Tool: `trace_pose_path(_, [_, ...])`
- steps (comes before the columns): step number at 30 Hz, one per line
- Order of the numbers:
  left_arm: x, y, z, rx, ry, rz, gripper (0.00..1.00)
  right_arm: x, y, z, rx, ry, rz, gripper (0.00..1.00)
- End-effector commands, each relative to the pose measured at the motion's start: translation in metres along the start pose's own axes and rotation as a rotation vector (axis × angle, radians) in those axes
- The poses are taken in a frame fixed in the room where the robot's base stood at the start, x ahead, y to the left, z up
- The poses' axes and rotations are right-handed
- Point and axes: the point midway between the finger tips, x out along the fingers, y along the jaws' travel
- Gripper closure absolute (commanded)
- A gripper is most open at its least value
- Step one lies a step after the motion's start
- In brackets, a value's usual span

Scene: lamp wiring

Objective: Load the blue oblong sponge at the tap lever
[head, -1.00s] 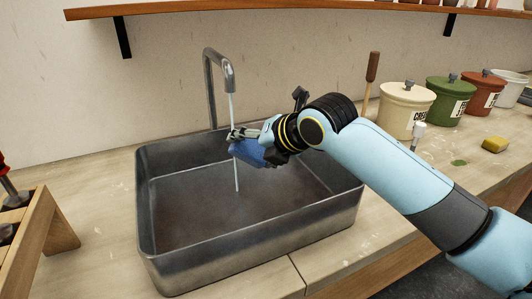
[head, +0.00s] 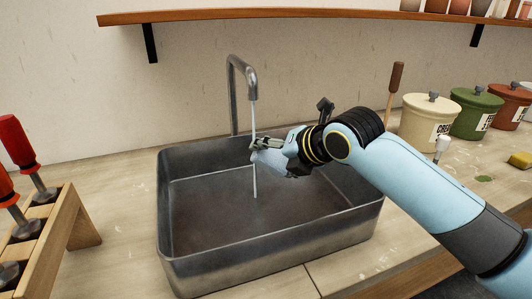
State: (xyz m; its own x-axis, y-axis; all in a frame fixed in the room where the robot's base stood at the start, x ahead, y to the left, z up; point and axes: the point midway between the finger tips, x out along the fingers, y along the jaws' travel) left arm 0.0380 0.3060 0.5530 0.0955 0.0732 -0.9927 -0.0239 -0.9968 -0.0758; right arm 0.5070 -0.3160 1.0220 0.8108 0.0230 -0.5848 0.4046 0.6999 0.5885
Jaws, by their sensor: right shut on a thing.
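My right gripper (head: 264,147) is over the steel sink (head: 270,258), at the thin water stream (head: 254,120) that falls from the grey tap (head: 240,66). It is shut on the sponge (head: 276,163), which shows as a small grey-blue patch under the fingers. Much of the sponge is hidden by the gripper, and its full shape cannot be told. The stream passes at the fingertips and runs down into the sink. I cannot pick out a tap lever with certainty. My left gripper does not show.
A wooden rack (head: 60,243) with red-handled tools (head: 16,140) stands at the left. Lidded cream (head: 423,125), green (head: 469,118) and red pots line the back right. A yellow sponge (head: 521,160) lies at the right. A shelf (head: 300,14) runs above.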

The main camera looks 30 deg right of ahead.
Motion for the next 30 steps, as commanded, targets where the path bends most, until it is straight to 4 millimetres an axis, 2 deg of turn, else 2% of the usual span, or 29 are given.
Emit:
trace_pose_path(18, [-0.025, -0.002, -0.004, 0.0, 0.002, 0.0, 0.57, -0.043, -0.035, -0.006, -0.001, 0.001, -0.002, 0.46])
trace_pose_path(30, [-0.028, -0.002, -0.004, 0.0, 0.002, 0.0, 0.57, -0.049, -0.04, -0.008, 0.0, 0.001, 0.001, 0.46])
